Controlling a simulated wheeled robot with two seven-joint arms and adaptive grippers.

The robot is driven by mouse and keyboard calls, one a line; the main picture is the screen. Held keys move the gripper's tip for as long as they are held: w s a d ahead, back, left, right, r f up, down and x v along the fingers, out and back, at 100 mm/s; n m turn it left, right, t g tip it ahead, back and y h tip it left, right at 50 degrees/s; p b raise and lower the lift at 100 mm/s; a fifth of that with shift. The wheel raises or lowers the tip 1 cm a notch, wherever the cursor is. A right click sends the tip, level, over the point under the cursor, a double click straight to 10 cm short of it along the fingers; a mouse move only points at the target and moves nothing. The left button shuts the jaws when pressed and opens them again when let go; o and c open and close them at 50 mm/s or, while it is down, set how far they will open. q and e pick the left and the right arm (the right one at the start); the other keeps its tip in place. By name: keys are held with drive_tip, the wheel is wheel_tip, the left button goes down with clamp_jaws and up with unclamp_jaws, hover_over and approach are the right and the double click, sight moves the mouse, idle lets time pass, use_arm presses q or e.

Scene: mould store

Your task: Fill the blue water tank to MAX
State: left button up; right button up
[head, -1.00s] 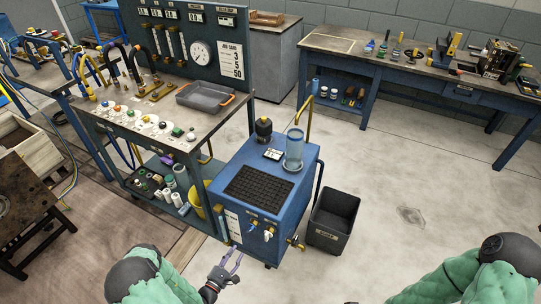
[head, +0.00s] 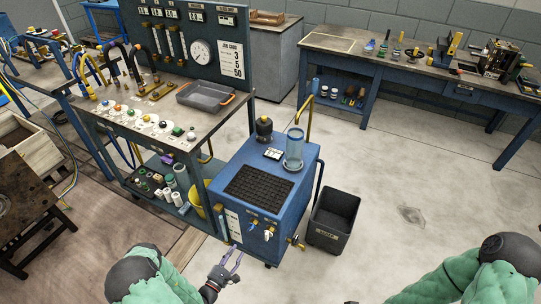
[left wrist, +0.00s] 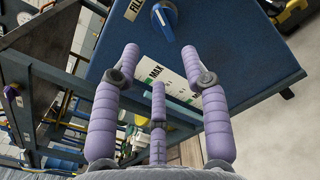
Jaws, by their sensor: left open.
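The blue water tank (head: 268,190) stands on the floor at the right end of the workbench. Its front carries valve handles, among them a white and blue one (head: 253,227). In the left wrist view a blue knob (left wrist: 165,20) sits beside a label reading "FILL", and a white level strip (left wrist: 160,70) is marked "MAX". My left gripper (head: 235,262) is open and empty, low in front of the tank's front face. In the left wrist view its purple fingers (left wrist: 160,75) are spread below the knob, apart from it. The water level cannot be made out. My right gripper is out of view.
A dark bin (head: 334,217) stands on the floor right of the tank. The workbench (head: 190,130) with gauges and a grey tray (head: 206,95) adjoins the tank's left. A clear cylinder (head: 294,150) stands on the tank top. The floor at right is open.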

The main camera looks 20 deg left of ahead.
sight(249, 230)
use_arm(q)
drive_tip(key=w+b, duration=0.2)
drive_tip(key=w, duration=0.2)
drive_tip(key=w+b, duration=0.2)
drive_tip(key=w, duration=0.2)
drive_tip(key=w+d+b, duration=0.1)
drive_tip(key=w+b, duration=0.1)
drive_tip(key=w, duration=0.2)
idle(0.3)
clamp_jaws()
